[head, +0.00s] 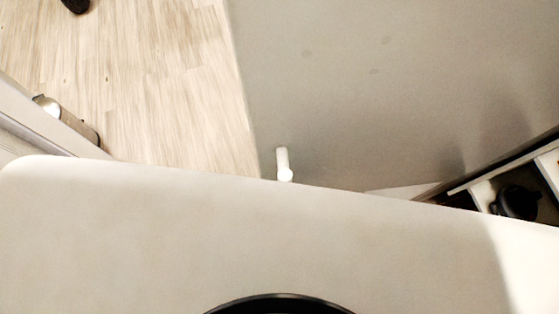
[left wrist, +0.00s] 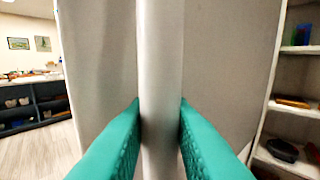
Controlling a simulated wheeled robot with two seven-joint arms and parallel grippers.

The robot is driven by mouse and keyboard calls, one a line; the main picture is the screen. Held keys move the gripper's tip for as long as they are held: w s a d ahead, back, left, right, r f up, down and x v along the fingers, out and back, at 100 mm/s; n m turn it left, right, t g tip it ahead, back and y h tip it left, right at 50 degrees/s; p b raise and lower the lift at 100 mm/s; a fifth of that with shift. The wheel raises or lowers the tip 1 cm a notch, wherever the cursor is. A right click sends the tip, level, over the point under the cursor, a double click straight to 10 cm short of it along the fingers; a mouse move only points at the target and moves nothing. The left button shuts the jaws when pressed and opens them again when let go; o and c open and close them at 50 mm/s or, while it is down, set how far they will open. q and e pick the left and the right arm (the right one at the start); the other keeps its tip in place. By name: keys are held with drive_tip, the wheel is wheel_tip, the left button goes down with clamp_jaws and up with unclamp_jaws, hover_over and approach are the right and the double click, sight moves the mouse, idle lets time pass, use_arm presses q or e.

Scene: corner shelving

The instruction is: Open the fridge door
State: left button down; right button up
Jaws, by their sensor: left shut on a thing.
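The fridge door (left wrist: 100,70) is a plain pale grey panel filling the middle of the left wrist view. Its handle (left wrist: 160,60) is a white, upright, rounded bar in front of the panel. My left gripper (left wrist: 160,122) has two teal fingers, one on each side of the bar, shut on it. In the head view a large grey panel (head: 390,90), apparently the door, fills the upper right, with a short white handle end (head: 283,160) near its left edge. My left gripper is hidden there. My right gripper is in neither view. I cannot tell whether the door is ajar.
A pale rounded surface (head: 200,230) covers the lower head view and hides what lies below. Shelves with items (left wrist: 298,100) stand right of the door. A dark low shelf unit (left wrist: 35,108) is farther left.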

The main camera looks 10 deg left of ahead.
use_arm(q)
drive_tip(key=shift+s+d, duration=0.2)
drive_tip(key=shift+s, duration=0.1)
drive_tip(key=c, duration=1.3)
unclamp_jaws()
drive_tip(key=shift+d, duration=0.1)
drive_tip(key=shift+p+v, duration=1.6)
drive_tip(key=shift+v, duration=4.4)
